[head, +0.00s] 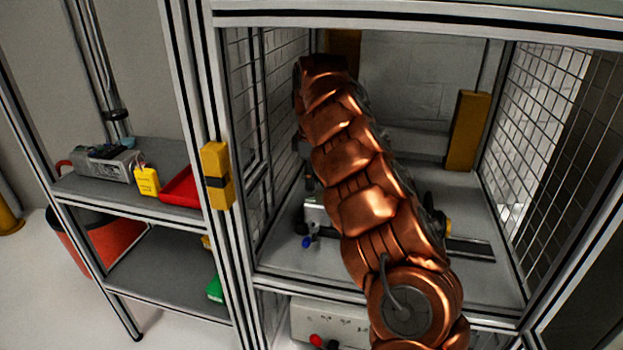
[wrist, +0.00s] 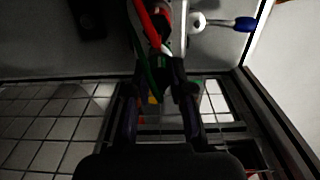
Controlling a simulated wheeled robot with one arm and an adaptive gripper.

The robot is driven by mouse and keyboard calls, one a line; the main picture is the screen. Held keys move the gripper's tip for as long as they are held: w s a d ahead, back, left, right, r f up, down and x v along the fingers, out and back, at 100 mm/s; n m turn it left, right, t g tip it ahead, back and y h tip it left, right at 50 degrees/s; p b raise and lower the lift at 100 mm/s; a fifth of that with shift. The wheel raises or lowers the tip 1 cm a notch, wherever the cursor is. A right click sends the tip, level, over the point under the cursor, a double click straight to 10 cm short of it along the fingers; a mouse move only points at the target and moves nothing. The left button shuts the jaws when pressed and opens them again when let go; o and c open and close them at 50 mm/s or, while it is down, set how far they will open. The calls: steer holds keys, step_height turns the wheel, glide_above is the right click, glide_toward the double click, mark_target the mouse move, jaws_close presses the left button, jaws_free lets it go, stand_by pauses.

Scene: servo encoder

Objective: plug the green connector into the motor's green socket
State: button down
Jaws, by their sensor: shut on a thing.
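In the wrist view my gripper (wrist: 161,72) has its two dark fingers brought close together on a small, dim piece with a bit of green, which I take to be the green connector (wrist: 163,62). A green cable (wrist: 150,75) and a red cable (wrist: 148,25) pass at the fingertips. In the head view my copper arm reaches into the framed cell and hides the gripper and connector. A pale housing (head: 316,213), probably part of the motor, shows left of my arm. The green socket cannot be made out, nor whether the connector touches it.
A blue-ended lever (wrist: 243,24) sticks out beside the fingertips; its blue end also shows in the head view (head: 307,242). Mesh walls (head: 545,130) and metal posts bound the cell. A yellow block (head: 467,130) stands at the back right. A shelf (head: 120,205) is outside, left.

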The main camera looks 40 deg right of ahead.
steer(key=shift+f+b, duration=0.3)
stand_by(0.5)
steer(key=c, duration=0.9)
jaws_free()
steer(key=shift+c, duration=0.2)
steer(key=shift+r, duration=0.15)
steer(key=shift+w+r, duration=0.1)
steer(key=shift+r, duration=3.45)
